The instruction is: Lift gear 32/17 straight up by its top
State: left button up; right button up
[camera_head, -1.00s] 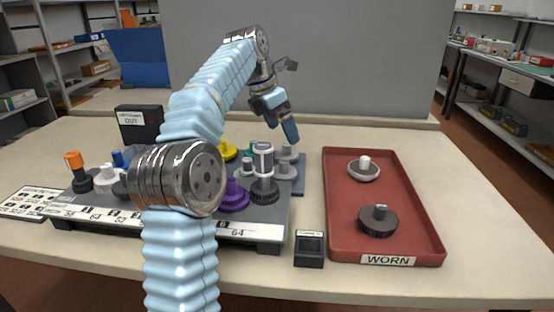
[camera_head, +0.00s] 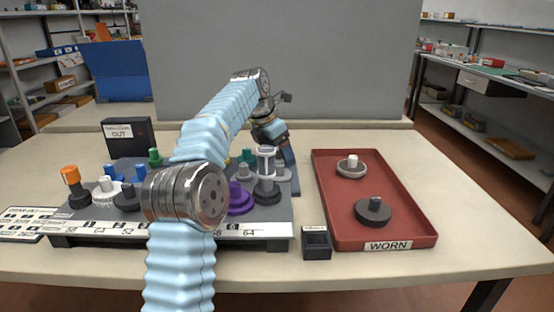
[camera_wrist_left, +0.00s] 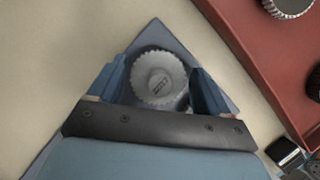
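The light grey toothed gear (camera_wrist_left: 159,78), with a small marked hub on top, sits on a blue-grey plate (camera_wrist_left: 178,45) in the left wrist view. The marking is too small to read surely. In the head view the gear (camera_head: 282,171) is partly hidden behind a tall grey post (camera_head: 265,170). My left gripper (camera_head: 284,152) reaches down over it from behind. In the left wrist view my left gripper (camera_wrist_left: 160,88) is open, with one blue finger on each side of the gear and gaps between. My right gripper is out of view.
A rack (camera_head: 270,231) with several coloured gears on posts stands in front and to the left. A red WORN tray (camera_head: 325,215) holds two gears at right. A small dark box (camera_head: 316,243) stands between them. A black box (camera_head: 128,137) stands at back left.

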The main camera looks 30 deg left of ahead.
pick_arm(q)
jog(key=c, duration=0.7)
jog(key=shift+r, duration=0.1)
